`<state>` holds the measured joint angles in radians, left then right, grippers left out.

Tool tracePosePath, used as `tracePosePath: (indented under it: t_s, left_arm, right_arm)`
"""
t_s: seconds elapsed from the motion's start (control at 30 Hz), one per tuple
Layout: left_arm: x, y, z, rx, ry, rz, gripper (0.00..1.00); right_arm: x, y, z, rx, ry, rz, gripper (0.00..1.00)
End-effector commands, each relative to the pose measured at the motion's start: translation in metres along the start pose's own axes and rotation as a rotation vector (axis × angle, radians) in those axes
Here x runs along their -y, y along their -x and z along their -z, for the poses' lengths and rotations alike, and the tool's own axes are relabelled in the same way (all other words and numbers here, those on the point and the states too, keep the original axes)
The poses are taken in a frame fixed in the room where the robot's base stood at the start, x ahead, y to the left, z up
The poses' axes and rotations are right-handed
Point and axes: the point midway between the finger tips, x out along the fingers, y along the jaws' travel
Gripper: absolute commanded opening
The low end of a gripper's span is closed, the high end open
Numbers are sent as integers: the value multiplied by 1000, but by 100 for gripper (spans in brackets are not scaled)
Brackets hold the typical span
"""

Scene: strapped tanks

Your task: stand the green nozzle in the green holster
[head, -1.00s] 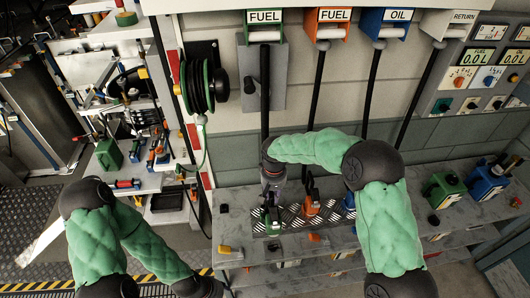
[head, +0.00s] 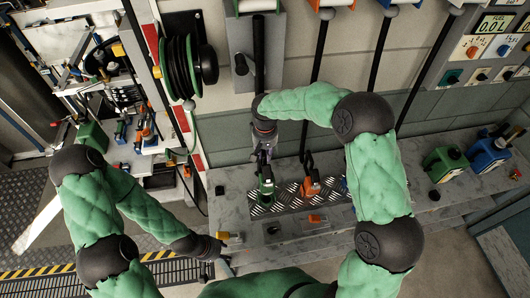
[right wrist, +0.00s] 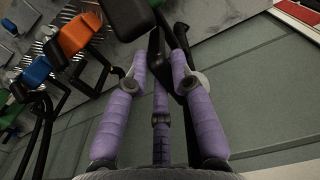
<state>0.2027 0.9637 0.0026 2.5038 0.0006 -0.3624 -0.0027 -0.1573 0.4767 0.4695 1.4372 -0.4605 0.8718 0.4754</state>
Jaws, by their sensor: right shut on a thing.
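The green nozzle (head: 266,188) is upright over the diamond-plate strip of the bench, with its black hose rising behind. My right gripper (head: 263,150) is at its upper part. In the right wrist view, the purple fingers (right wrist: 163,80) close around a black handle or hose part (right wrist: 170,42). I cannot tell whether the nozzle's lower end touches the plate.
An orange nozzle (head: 310,186) stands close to the right of the green one and shows in the right wrist view (right wrist: 76,36). A blue nozzle (right wrist: 36,74) is beyond it. Black hoses hang behind. Green (head: 444,163) and blue (head: 486,157) cans stand at right. A hose reel (head: 181,68) is at left.

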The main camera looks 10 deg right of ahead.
Motion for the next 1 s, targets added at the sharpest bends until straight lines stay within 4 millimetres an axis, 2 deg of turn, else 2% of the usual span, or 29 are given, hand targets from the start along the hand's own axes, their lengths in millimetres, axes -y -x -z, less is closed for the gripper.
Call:
tracePosePath:
  t_s: [0.27, 0.8, 1.0]
  left_arm:
    - [3, -10, 1, -1, 0, 0, 40]
    - [13, -37, 2, -1, 0, 0, 40]
    - [14, -40, 2, -1, 0, 0, 40]
  right_arm:
    - [0, -12, 0, -1, -1, 0, 0]
    - [0, -53, 1, -1, -1, 0, 0]
    - [0, -57, 1, -1, -1, 0, 0]
